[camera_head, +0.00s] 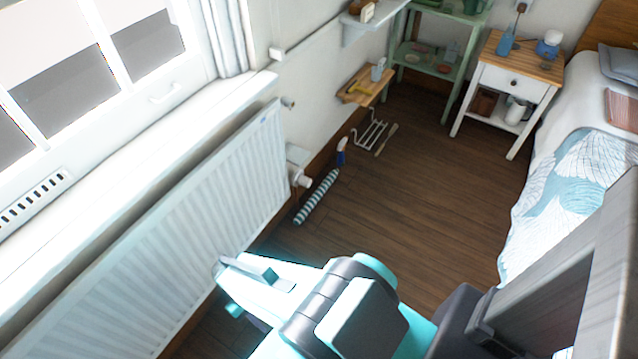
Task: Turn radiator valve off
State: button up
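The white panel radiator (190,215) runs along the wall below the window. A white valve with a round knob (303,181) sticks out near the radiator's far end, low on the wall. A small fitting (288,103) sits at the radiator's upper far corner. My gripper (226,287) is at the lower middle, in front of the radiator and apart from the valve knob, which is farther away. I see it from above and behind. The gap between its fingers is hidden, and nothing shows held in it.
A striped roll (317,197) lies on the wooden floor beside the valve, with a wire rack (371,134) beyond. A small wooden wall shelf (365,86), a green shelf unit (433,52) and a nightstand (510,75) stand farther back.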

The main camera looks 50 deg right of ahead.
aim_at(303, 181)
jog(key=u, duration=1.4)
jog(key=k, duration=0.1)
jog(key=z, duration=2.95)
jog(key=k, duration=0.9)
jog(key=u, duration=0.15)
jog(key=i, duration=0.85)
jog(key=z, duration=0.05)
